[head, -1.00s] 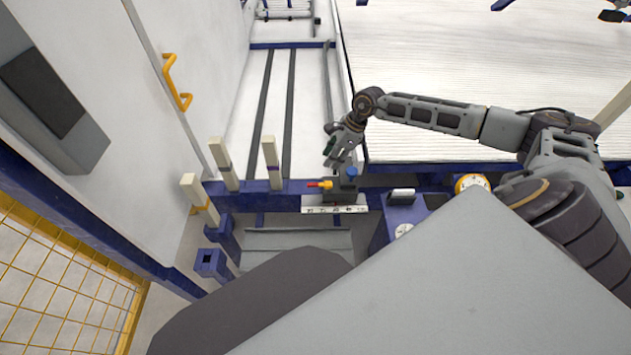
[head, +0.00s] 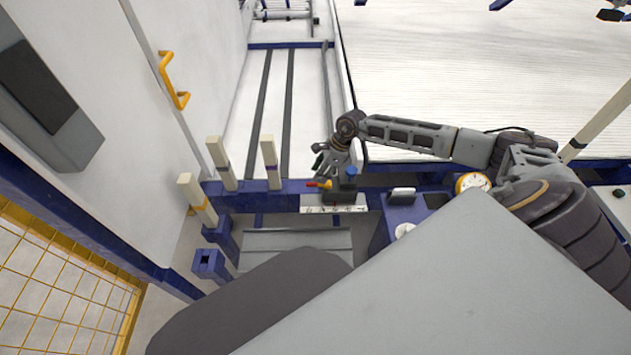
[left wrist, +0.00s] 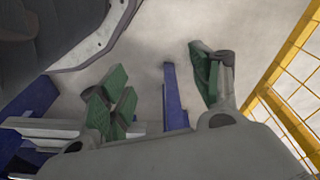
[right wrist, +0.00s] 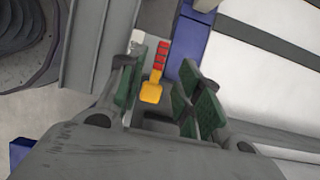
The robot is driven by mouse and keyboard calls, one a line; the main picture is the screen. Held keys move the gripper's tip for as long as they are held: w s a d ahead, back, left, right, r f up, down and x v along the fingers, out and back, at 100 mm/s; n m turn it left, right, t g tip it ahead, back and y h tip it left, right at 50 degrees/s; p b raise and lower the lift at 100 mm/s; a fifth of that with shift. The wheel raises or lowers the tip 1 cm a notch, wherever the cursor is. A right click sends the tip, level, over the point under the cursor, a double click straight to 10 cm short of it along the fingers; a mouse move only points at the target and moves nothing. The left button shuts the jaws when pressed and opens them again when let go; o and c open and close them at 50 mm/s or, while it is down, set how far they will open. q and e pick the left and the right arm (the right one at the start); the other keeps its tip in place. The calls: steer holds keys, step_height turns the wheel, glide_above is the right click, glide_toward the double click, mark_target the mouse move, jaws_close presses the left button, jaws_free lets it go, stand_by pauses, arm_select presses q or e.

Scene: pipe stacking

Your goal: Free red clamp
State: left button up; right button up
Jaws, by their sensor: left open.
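The red clamp (head: 319,184) is a small lever with a red grip and a yellow end, on a grey fixture (head: 346,187) on the blue beam. In the right wrist view its red grip (right wrist: 163,55) and yellow end (right wrist: 152,90) show between my right fingers. My right gripper (head: 323,160) is above and just beside the clamp in the head view. It is open (right wrist: 160,80), with green pads on both sides of the lever; I see no clear contact. My left gripper (left wrist: 157,85) is open and empty, away from the clamp, and does not show in the head view.
Cream posts (head: 222,163) stand along the blue beam (head: 290,188) left of the clamp. A blue box (head: 401,216) with a gauge is to its right. A yellow mesh fence (head: 60,275) is at the lower left. A blue post (left wrist: 176,98) shows between my left fingers.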

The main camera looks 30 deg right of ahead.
mark_target(313, 183)
steer(key=x, duration=0.4)
steer(key=shift+d+b, duration=0.1)
steer(key=shift+b, duration=0.25)
steer(key=shift+w+f, duration=0.1)
steer(key=shift+f, duration=0.25)
arm_select(q)
steer(key=shift+d+r, duration=0.15)
steer(key=shift+r, duration=0.35)
steer(key=shift+d+r, duration=0.15)
steer(key=shift+r, duration=0.35)
arm_select(e)
steer(key=shift+a+f, duration=0.1)
steer(key=shift+a, duration=0.1)
arm_select(q)
steer(key=shift+w, duration=0.1)
steer(key=shift+a+f, duration=0.1)
steer(key=shift+f, duration=0.1)
arm_select(e)
jaws_close()
